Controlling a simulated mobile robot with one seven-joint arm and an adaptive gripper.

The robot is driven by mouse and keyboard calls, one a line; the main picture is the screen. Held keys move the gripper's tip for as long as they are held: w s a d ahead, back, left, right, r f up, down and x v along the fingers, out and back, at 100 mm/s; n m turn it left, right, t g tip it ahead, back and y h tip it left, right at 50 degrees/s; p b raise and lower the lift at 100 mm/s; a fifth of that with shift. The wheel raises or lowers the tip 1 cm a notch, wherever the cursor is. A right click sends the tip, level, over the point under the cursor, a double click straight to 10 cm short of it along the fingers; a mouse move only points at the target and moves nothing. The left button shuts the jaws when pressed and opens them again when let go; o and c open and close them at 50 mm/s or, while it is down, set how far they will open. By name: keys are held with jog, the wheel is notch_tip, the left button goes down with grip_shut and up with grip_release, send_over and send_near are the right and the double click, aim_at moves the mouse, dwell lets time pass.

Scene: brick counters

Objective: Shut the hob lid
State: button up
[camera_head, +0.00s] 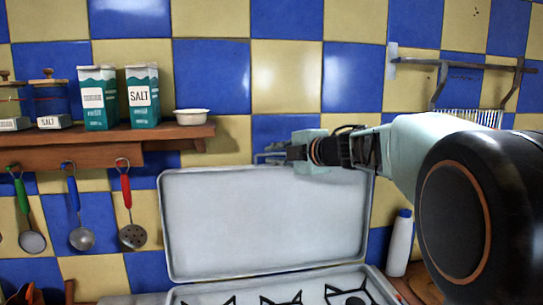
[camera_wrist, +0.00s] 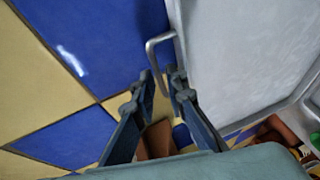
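The hob lid (camera_head: 262,220) is a pale grey panel standing raised behind the hob (camera_head: 285,290), close to the tiled wall. Its thin metal handle (camera_wrist: 152,58) is at the lid's edge in the wrist view; in the head view it is partly hidden by my gripper at the lid's top edge. My gripper (camera_head: 272,154) is at the top of the lid, pointing left. In the wrist view its two fingers (camera_wrist: 160,78) are apart with a narrow gap. The handle's lower end runs to the fingertips; I cannot tell whether they touch it.
A wooden shelf (camera_head: 165,134) with cartons, jars and a white bowl (camera_head: 192,117) is at left, with ladles hanging below. A white bottle (camera_head: 399,243) stands right of the lid. A wall rack (camera_head: 465,66) is at upper right.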

jog(key=shift+x, duration=1.05)
grip_shut()
